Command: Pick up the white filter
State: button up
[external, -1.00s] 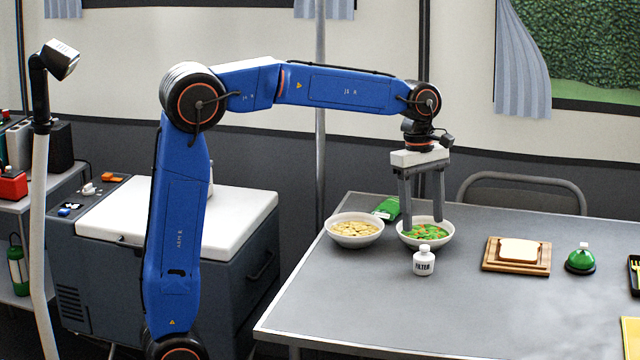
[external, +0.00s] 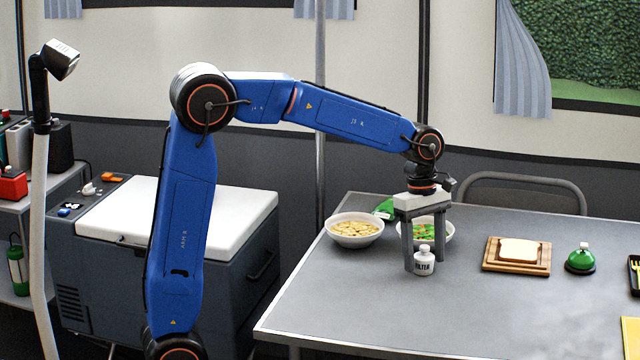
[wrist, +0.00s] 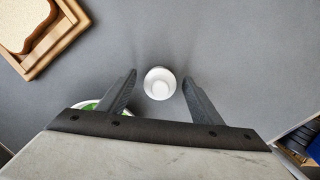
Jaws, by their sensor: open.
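The white filter (external: 424,263) is a small white bottle with a dark FILTER label, standing upright on the grey table. My gripper (external: 427,268) is open and points down around it, one finger on each side. In the wrist view the filter (wrist: 160,83) shows from above, between the two fingertips of my gripper (wrist: 159,78). Gaps show between the filter and both fingers there, and it lies a little nearer the right finger.
A bowl of green and orange food (external: 440,231) stands just behind the filter, partly hidden by my gripper. A bowl of pale food (external: 355,230) is to its left. A wooden board (external: 490,262) with bread and a green bell (external: 580,261) are to the right. The table front (external: 400,315) is clear.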

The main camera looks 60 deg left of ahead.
jog(key=c, duration=1.2)
jog(key=shift+o, duration=0.2)
